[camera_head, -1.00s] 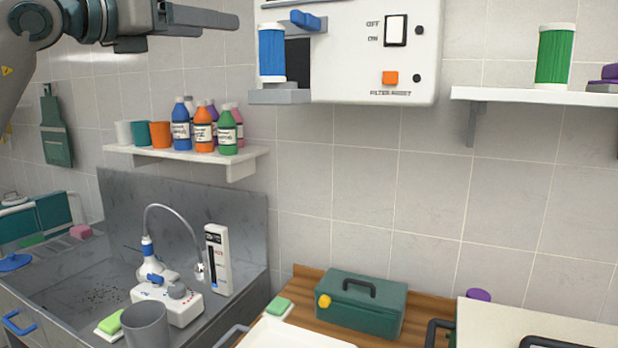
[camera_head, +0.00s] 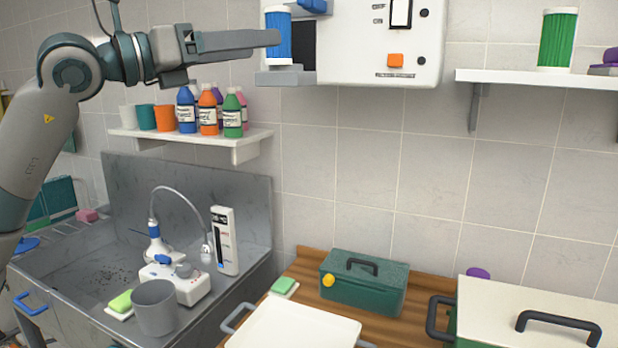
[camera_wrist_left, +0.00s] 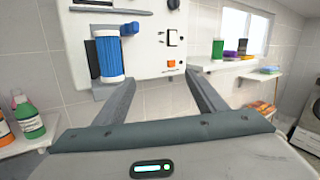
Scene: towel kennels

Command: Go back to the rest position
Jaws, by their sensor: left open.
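My left gripper (camera_head: 270,43) is at the upper left in the head view, in front of the wall unit, pointing right. In the left wrist view its two fingers (camera_wrist_left: 161,80) stand well apart with nothing between them. A blue ribbed filter cylinder (camera_head: 280,50) stands on the grey ledge of the white wall unit (camera_head: 350,60). In the head view the fingertips overlap its left edge; in the left wrist view the cylinder (camera_wrist_left: 110,52) is beyond the left finger. I cannot tell the exact gap. My right gripper is not in view.
A shelf (camera_head: 195,135) with bottles and cups is below my left forearm. A metal sink (camera_head: 100,275) is lower left. A green toolbox (camera_head: 365,285) sits on the wooden counter. A right shelf (camera_head: 530,78) holds a green cylinder (camera_head: 558,38). The wall between is clear.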

